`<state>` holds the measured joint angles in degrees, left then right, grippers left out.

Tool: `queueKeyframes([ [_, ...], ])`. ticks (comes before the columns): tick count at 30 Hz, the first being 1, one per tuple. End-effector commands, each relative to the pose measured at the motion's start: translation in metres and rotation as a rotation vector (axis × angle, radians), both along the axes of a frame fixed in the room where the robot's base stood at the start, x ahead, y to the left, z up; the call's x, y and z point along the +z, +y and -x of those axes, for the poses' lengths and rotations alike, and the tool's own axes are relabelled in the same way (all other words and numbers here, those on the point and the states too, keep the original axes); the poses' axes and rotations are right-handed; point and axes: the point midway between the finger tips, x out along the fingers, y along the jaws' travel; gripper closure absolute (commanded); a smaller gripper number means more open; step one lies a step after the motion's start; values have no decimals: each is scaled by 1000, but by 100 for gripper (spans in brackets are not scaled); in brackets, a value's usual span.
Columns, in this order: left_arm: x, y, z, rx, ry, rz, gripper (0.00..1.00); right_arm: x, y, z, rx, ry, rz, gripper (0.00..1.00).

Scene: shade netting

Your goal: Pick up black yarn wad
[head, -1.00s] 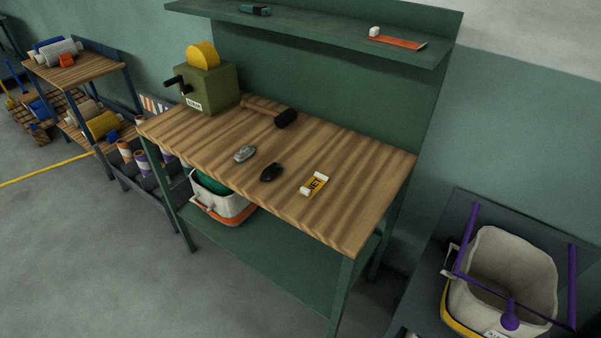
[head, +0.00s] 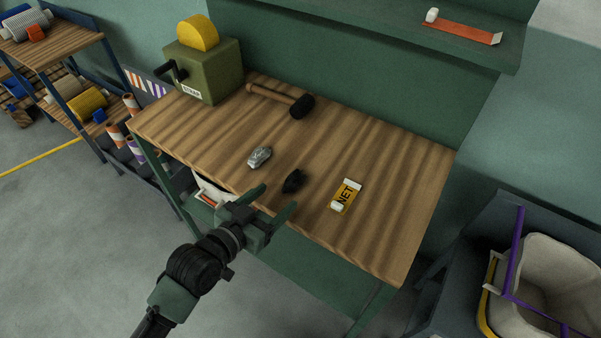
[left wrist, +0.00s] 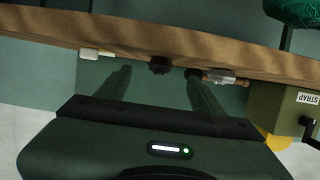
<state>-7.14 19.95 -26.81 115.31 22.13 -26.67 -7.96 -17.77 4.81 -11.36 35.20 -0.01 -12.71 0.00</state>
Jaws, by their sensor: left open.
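The black yarn wad (head: 293,181) is a small dark clump lying on the wooden bench top (head: 380,165), between a grey wad and a yellow NET tag. My left gripper (head: 276,201) is at the bench's front edge, open and empty, its fingers pointing toward the black wad. It is apart from the wad. In the left wrist view the black wad (left wrist: 160,66) shows ahead, between the two finger tips (left wrist: 158,82). My right gripper is in neither view.
A grey wad (head: 260,156) lies left of the black one, and the NET tag (head: 346,195) lies right. A mallet (head: 285,98) and a green STRAP box (head: 204,70) are farther back. A shelf (head: 460,30) overhangs the back. The bench's right part is clear.

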Motion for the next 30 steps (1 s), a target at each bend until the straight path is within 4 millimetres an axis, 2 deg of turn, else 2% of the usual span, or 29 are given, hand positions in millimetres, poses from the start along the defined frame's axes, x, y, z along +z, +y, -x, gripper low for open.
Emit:
queueKeyframes([
  [6,-5,-14,-18,0,-1,2,32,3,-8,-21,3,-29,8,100],
  [18,-16,-43,-58,0,-2,1,32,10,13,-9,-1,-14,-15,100],
  [26,-18,-44,-59,0,-1,-1,32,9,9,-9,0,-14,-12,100],
  [29,-18,-44,-59,0,0,0,57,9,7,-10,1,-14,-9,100],
  [30,-18,-44,-59,0,0,0,69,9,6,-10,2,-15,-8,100],
])
